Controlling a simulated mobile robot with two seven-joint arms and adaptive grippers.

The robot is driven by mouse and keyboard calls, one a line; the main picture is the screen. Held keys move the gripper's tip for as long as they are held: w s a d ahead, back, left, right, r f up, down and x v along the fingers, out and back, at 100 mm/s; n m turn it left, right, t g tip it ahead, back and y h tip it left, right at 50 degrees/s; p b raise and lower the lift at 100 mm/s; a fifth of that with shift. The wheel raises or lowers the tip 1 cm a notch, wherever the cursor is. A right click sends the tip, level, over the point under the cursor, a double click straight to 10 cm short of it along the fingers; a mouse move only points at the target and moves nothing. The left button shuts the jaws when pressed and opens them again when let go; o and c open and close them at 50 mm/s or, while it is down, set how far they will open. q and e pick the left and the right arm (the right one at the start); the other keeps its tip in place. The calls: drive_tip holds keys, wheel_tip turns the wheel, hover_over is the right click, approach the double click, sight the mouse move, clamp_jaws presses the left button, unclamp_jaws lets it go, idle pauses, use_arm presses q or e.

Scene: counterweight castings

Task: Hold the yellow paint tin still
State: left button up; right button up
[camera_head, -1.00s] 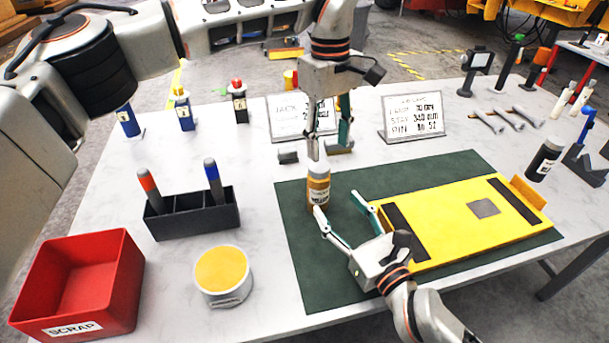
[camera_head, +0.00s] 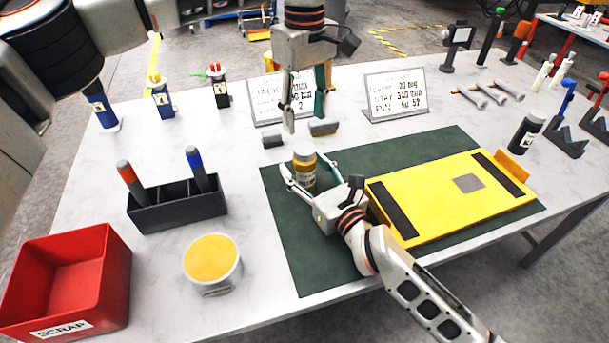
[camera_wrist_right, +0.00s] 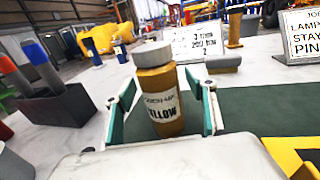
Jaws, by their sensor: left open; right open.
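The yellow paint tin (camera_head: 305,178) looks like an amber bottle with a white cap, upright near the left edge of the green mat. In the right wrist view its label (camera_wrist_right: 163,110) reads "YELLOW". My right gripper (camera_head: 308,167) is open with a finger on either side of the bottle. The right wrist view shows gaps between the bottle and both fingers (camera_wrist_right: 163,92). My left gripper (camera_head: 305,124) is open, empty and pointing down, above and behind the bottle.
A yellow panel (camera_head: 430,205) lies on the green mat (camera_head: 290,255) right of the bottle. A white tub with a yellow top (camera_head: 212,262), a black pen holder (camera_head: 175,210) and a red scrap bin (camera_head: 118,280) stand left. Small grey blocks (camera_head: 273,141) lie behind the bottle.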

sight(305, 148)
clamp_jaws()
use_arm(q)
drive_tip(key=m, duration=0.4)
drive_tip(key=shift+f+m, duration=0.2)
drive_tip(key=shift+m, duration=0.1)
drive_tip(key=shift+f, duration=3.8)
